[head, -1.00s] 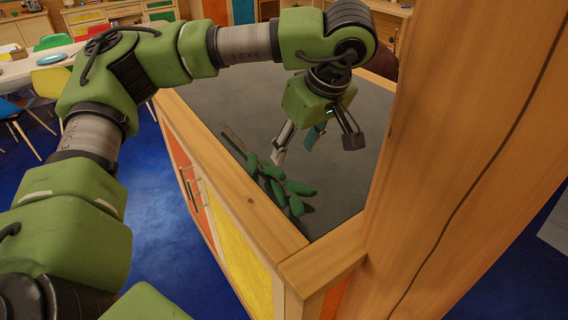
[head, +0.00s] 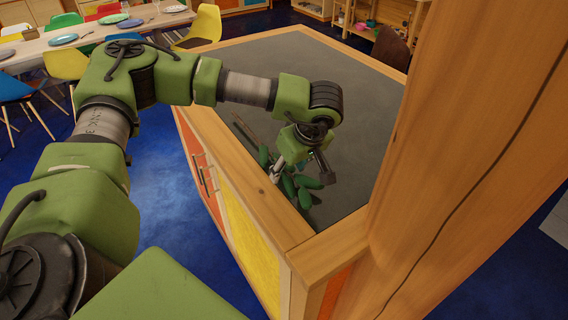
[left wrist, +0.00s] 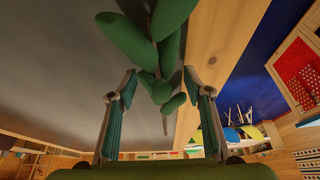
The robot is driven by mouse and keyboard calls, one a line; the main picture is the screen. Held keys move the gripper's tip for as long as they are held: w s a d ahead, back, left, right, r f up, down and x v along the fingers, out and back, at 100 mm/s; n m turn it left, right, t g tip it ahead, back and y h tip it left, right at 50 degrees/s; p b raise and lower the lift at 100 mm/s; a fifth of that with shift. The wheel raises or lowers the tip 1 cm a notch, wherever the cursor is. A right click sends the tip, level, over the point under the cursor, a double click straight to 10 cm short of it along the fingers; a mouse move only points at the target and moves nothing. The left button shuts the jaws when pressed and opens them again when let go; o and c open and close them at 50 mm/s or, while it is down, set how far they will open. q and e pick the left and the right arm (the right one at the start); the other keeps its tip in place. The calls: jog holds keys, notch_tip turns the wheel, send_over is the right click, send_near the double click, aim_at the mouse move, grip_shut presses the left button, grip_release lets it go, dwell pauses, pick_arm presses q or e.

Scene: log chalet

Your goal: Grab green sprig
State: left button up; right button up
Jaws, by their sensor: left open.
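The green sprig (head: 304,187) lies on the dark grey top of the wooden counter (head: 258,210), close to its front wooden edge. It has several fat green leaves and a thin brown stem. My left gripper (head: 298,178) is low over it, with its fingers on either side of the leaves in the head view. In the left wrist view the sprig (left wrist: 159,90) stands between the two open fingers of my left gripper (left wrist: 161,88), and they look apart from its stem. The gripper partly hides the sprig in the head view. My right gripper is not in view.
A thick wooden post (head: 460,160) rises at the right, beside the counter. The counter has a raised wooden rim. The grey surface behind my gripper is clear. A table (head: 85,42) with plates and coloured chairs stands at the back left.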

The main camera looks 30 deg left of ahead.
pick_arm(q)
jog(key=c, duration=1.1)
